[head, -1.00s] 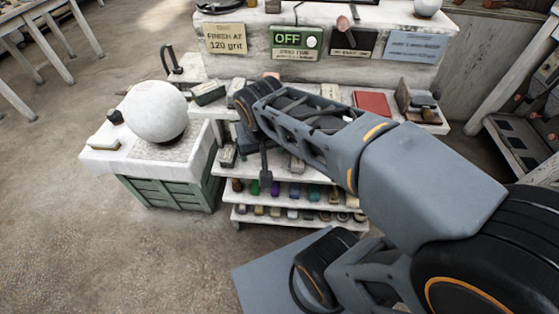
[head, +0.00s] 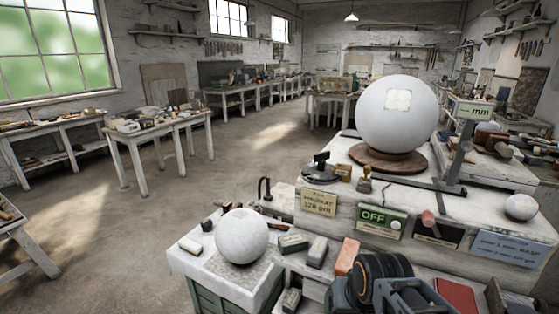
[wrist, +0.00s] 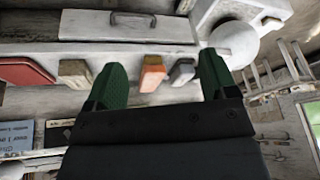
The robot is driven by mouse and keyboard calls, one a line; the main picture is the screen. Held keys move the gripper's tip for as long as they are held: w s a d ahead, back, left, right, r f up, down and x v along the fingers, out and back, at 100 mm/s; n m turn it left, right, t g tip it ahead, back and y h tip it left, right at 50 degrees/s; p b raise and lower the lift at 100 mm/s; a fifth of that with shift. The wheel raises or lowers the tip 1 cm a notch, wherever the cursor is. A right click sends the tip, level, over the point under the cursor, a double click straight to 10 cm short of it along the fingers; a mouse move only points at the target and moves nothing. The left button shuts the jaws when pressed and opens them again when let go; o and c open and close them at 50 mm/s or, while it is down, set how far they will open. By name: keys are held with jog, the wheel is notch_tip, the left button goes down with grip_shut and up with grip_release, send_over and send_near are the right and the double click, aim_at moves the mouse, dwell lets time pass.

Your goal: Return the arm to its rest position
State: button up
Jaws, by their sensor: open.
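My arm (head: 385,283) shows at the bottom of the head view, folded low beside the front of the white bench. Only a black joint and grey links are visible there; the jaws are hidden. In the wrist view my gripper (wrist: 161,80) has two green-padded fingers set wide apart. Nothing is held between them. An orange-and-white block (wrist: 152,74) and a grey block (wrist: 182,72) show beyond the gap, apart from the fingers.
A small plaster sphere (head: 242,236) rests on a side stand at left. A large sphere (head: 396,115) sits on a round wooden base on the bench. A red flat item (head: 456,296) lies right of my arm. Open floor (head: 110,235) lies to the left.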

notch_tip(320, 180, up, 20)
jog(key=s+n+t+p, duration=0.1)
jog(key=s+p, duration=0.1)
jog(key=p, duration=1.1)
jog(key=shift+s+d+f, duration=0.2)
jog(key=shift+d+f, duration=0.05)
jog(key=shift+d, duration=0.15)
